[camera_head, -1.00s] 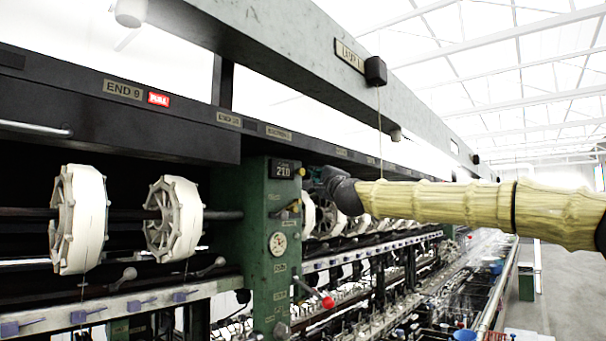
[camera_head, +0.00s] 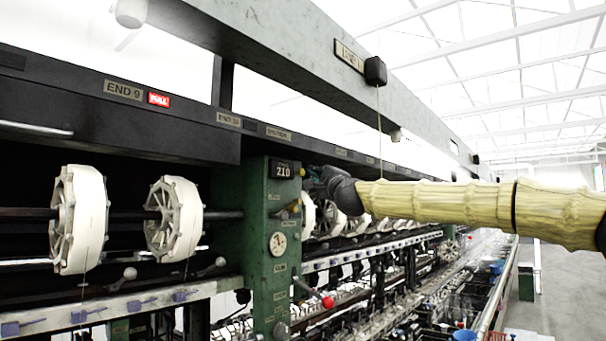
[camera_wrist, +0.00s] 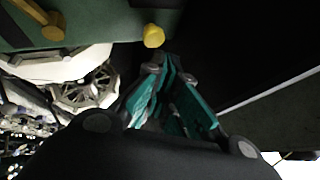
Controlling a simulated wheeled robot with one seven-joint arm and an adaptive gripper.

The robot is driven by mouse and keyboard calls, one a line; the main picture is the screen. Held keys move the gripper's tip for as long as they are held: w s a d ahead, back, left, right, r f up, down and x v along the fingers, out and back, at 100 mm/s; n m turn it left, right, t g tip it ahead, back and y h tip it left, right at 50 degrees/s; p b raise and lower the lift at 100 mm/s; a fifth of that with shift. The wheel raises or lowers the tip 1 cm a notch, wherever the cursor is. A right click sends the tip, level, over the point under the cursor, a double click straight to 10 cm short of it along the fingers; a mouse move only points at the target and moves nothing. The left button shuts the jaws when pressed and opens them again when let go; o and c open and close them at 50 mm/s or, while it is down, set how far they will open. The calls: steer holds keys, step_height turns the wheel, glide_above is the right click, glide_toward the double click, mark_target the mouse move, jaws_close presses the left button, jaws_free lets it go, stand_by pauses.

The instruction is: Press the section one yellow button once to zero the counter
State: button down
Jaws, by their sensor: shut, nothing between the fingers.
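The counter (camera_head: 282,170) is a dark box on the green post, and its display appears to read 210. A small yellow button (camera_head: 301,172) sticks out at the counter's right side. In the wrist view the yellow button (camera_wrist: 153,36) is a round knob on a green surface, just beyond my fingertips. My gripper (camera_wrist: 170,64) has teal fingers brought together with nothing between them. A small gap seems to show between fingertips and button; contact cannot be told. In the head view my gripper (camera_head: 316,180) is small, dark and partly hidden by my wrist.
The green post (camera_head: 258,235) also carries a round gauge (camera_head: 278,244) and a red-knobbed lever (camera_head: 328,302). White reels (camera_head: 174,218) stand left of it, and more reels sit behind my arm. A dark beam (camera_head: 120,115) runs above. The aisle (camera_head: 560,290) at right is open.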

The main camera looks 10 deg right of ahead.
steer(key=shift+w+a, duration=0.1)
steer(key=shift+w+a, duration=0.2)
stand_by(0.4)
steer(key=shift+w+a, duration=0.3)
steer(key=shift+w, duration=0.1)
stand_by(1.1)
steer(key=shift+s+d+b, duration=0.1)
steer(key=shift+s+b, duration=0.05)
steer(key=shift+b, duration=0.25)
steer(key=shift+s+d+b, duration=0.35)
steer(key=shift+s+d, duration=0.1)
steer(key=shift+s, duration=0.15)
steer(key=shift+s+d+b, duration=0.55)
steer(key=shift+s+d, duration=0.25)
steer(key=shift+s, duration=0.2)
steer(key=shift+s+d+b, duration=0.5)
steer(key=shift+s+d, duration=0.25)
steer(key=shift+s, duration=0.2)
